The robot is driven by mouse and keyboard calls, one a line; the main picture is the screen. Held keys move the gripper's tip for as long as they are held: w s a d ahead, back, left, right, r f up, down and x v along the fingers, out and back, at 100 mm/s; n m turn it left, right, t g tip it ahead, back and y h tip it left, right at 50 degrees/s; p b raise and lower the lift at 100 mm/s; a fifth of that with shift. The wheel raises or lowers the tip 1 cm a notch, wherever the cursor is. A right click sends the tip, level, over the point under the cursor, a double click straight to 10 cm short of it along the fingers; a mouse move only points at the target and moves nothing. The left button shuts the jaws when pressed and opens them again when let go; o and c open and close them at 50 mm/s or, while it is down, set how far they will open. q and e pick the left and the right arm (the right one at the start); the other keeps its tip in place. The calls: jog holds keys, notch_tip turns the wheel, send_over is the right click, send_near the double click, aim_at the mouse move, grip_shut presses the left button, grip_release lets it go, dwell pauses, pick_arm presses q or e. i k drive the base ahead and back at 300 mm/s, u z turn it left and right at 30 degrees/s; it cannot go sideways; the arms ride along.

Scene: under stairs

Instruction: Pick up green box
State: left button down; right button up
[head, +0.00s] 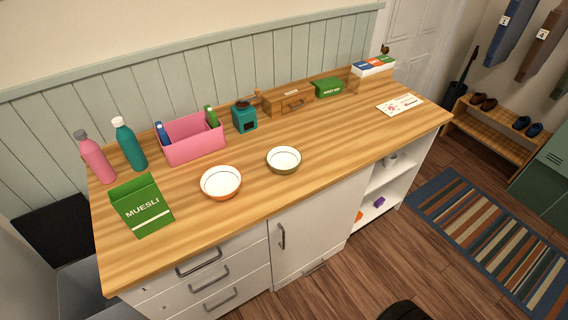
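A green box labelled MUESLI (142,206) stands upright at the near left of the wooden counter (330,185). A smaller green box (329,88) with white lettering sits at the back of the counter, right of a small wooden drawer box (287,99). I cannot tell from the view which of the two the task names. Neither of my grippers shows in the head view.
A pink bottle (95,158), a teal bottle (129,146) and a pink bin (194,142) stand behind the muesli. Two bowls, one orange-rimmed (221,183) and one olive (284,160), sit mid-counter. A teal grinder (244,119) stands near the wall. The counter's front right is clear.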

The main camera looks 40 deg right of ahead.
aim_at(140, 202)
jog(key=u, duration=0.05)
jog(key=k, duration=0.5)
jog(key=z, duration=1.35)
jog(key=i, duration=1.55)
jog(key=u, duration=0.6)
